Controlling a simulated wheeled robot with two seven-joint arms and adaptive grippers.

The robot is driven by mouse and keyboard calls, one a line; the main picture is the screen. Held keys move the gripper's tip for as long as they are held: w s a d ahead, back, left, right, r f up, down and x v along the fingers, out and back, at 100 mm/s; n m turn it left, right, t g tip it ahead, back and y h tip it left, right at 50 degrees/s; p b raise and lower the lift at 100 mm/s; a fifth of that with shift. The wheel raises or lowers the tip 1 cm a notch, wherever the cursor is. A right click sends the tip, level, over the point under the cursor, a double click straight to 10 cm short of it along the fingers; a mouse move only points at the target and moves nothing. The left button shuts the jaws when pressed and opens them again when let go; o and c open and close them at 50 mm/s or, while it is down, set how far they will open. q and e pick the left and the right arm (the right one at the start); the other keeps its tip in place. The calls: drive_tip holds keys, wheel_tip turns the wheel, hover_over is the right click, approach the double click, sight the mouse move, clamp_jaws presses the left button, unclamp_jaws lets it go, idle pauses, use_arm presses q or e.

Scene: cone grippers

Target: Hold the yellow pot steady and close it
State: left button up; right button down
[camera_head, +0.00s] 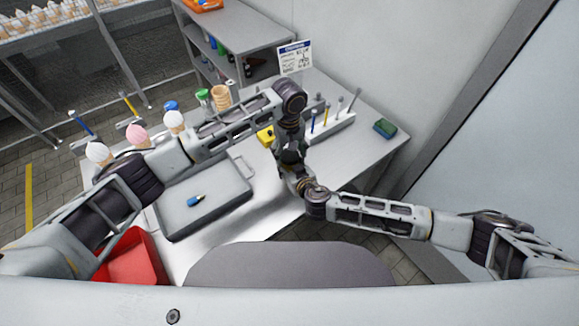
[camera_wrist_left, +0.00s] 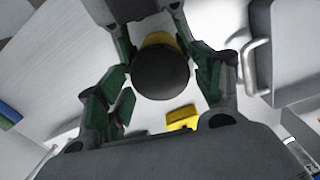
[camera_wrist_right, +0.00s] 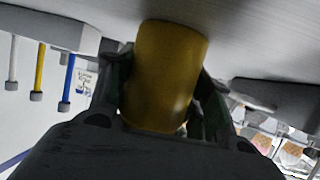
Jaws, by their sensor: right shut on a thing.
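The yellow pot (camera_wrist_right: 165,75) stands between the fingers of my right gripper (camera_wrist_right: 165,105), which is shut on its sides. In the left wrist view its yellow side (camera_wrist_left: 158,38) shows behind a black round top (camera_wrist_left: 161,75), which looks like a lid; I cannot tell how tightly it sits. My left gripper (camera_wrist_left: 163,95) is open, its green-padded fingers on either side of the black top with gaps. In the head view both grippers meet above the table, left (camera_head: 291,150) over right (camera_head: 297,180), and hide the pot.
A small yellow block (camera_head: 265,137) lies on the table close by. A grey tray (camera_head: 240,190) with a small blue item (camera_head: 195,200) is to the left. A tool rack (camera_head: 335,120) and green sponge (camera_head: 385,128) are at the right. Ice-cream cones stand behind my left arm.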

use_arm(q)
drive_tip(key=shift+r, duration=0.15)
drive_tip(key=shift+r, duration=2.15)
drive_tip(key=shift+r, duration=0.1)
drive_tip(key=shift+r+n, duration=1.2)
drive_tip(key=shift+r, duration=0.45)
drive_tip(key=shift+f, duration=0.1)
drive_tip(key=shift+f, duration=3.95)
